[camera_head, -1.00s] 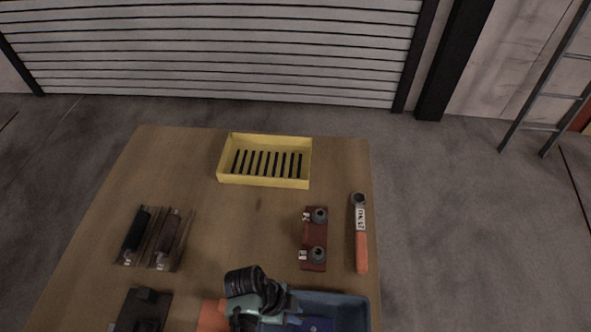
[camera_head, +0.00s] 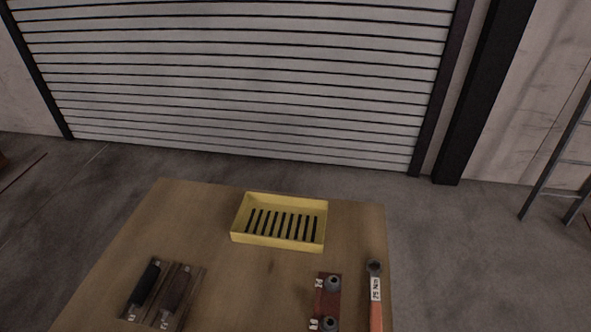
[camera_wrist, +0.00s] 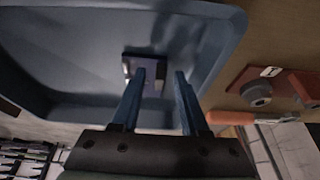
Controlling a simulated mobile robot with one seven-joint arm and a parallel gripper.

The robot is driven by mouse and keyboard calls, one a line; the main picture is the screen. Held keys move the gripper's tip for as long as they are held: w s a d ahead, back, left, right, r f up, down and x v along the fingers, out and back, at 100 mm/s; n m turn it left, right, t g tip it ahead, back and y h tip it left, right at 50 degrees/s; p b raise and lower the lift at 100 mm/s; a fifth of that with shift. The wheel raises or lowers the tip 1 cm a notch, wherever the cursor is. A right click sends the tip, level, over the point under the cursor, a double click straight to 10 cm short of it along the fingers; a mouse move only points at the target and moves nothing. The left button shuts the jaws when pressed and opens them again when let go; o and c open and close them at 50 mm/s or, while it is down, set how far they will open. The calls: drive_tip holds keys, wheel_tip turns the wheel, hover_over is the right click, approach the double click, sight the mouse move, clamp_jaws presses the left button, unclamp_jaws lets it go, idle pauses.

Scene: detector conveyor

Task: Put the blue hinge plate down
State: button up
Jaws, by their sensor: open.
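The blue hinge plate (camera_wrist: 148,62) shows in the wrist view as a small dark blue-purple piece inside a blue-grey bin (camera_wrist: 60,60). It appears to lie on the bin's floor. My gripper (camera_wrist: 161,76) is open, its two blue fingers apart and pointing into the bin. The left finger overlaps part of the plate in the picture; I cannot tell whether it touches. The right finger is clear of the plate. The head view shows neither the bin, the plate nor my gripper.
On the wooden table (camera_head: 200,225) are a yellow slotted tray (camera_head: 240,238), a red block with grey round parts (camera_head: 328,300), an orange-handled wrench (camera_head: 375,290) and two dark rollers on a holder (camera_head: 165,290). The table around the tray is clear.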

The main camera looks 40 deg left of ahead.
drive_tip(key=v, duration=1.2)
drive_tip(key=w+a+r+n+t+y, duration=0.1)
drive_tip(key=w+a+r+t+y, duration=0.15)
drive_tip(key=w+r, duration=0.5)
drive_tip(key=w+a+r+n+t+y, duration=0.1)
drive_tip(key=w+r+n+t+y, duration=0.15)
drive_tip(key=w+r, duration=0.5)
drive_tip(key=w+d+r+n+t+y, duration=0.1)
drive_tip(key=w+r+t, duration=0.1)
drive_tip(key=w+r, duration=0.35)
drive_tip(key=w+d+r+n+t+y, duration=0.1)
drive_tip(key=w+d+r+t, duration=0.15)
drive_tip(key=r, duration=0.65)
drive_tip(key=d+r+n+t, duration=0.1)
drive_tip(key=d+r+t, duration=0.35)
drive_tip(key=r, duration=0.65)
drive_tip(key=d+r+n+t, duration=0.2)
drive_tip(key=d+r+t, duration=0.25)
drive_tip(key=r, duration=0.75)
drive_tip(key=s+d+r+n+t+h, duration=0.1)
drive_tip(key=s+d+r+t, duration=0.2)
drive_tip(key=r, duration=0.5)
drive_tip(key=s+d+r+n+t+h, duration=0.1)
drive_tip(key=s+d+r+t+h, duration=0.1)
drive_tip(key=s+d+r, duration=0.4)
wheel_tip(320, 180, up, 2)
drive_tip(key=shift+s+r+n+t+b, duration=0.1)
drive_tip(key=shift+s+n+t+b, duration=0.25)
drive_tip(key=shift+s+t, duration=0.35)
